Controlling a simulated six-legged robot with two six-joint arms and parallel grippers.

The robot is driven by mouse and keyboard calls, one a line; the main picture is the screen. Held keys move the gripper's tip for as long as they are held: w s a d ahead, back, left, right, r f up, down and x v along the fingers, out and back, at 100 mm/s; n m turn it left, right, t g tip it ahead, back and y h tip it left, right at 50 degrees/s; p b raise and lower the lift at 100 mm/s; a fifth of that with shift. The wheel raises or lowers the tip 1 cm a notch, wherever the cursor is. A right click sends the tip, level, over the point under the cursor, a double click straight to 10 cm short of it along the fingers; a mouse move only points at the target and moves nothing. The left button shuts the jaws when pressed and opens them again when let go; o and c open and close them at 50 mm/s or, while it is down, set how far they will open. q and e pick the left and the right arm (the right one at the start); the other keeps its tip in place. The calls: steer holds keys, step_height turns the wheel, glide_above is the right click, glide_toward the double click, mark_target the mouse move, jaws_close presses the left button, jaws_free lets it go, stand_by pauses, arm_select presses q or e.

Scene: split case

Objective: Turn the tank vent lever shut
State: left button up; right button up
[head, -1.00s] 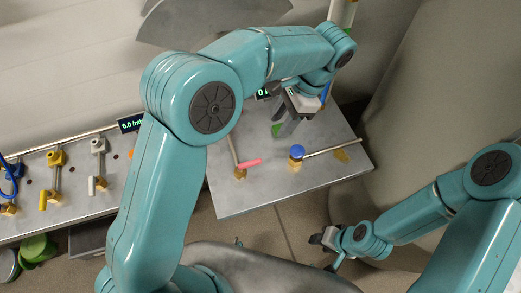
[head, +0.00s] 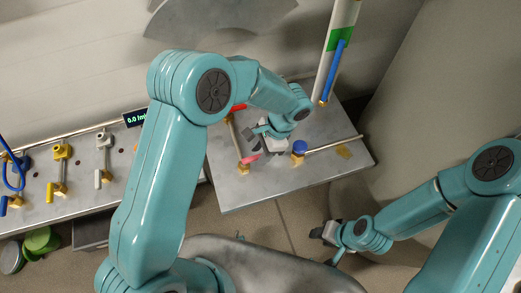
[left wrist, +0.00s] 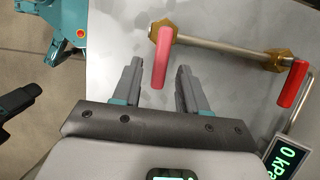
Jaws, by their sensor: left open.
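A pink-handled lever (head: 250,158) sits on a brass valve on the grey panel, at the near end of a metal pipe. In the left wrist view its pink handle (left wrist: 162,58) reaches down between the two fingertips of my left gripper (left wrist: 160,72). The fingers are apart, with a gap on each side of the handle. In the head view my left gripper (head: 262,146) is just above and right of the lever, partly hidden by its arm. A red lever (left wrist: 293,83) is at the pipe's other end. My right gripper (head: 324,235) is off the panel, its jaws unclear.
A blue knob (head: 299,147) with a pipe stands right of my left gripper. A white and green tube with a blue handle (head: 336,62) rises behind. A display reading 0 kPa (left wrist: 285,160) is near the red lever. Yellow and white valves (head: 60,172) line the left bench.

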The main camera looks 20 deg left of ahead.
arm_select(q)
steer(key=shift+s, duration=0.1)
steer(key=c, duration=0.3)
jaws_close()
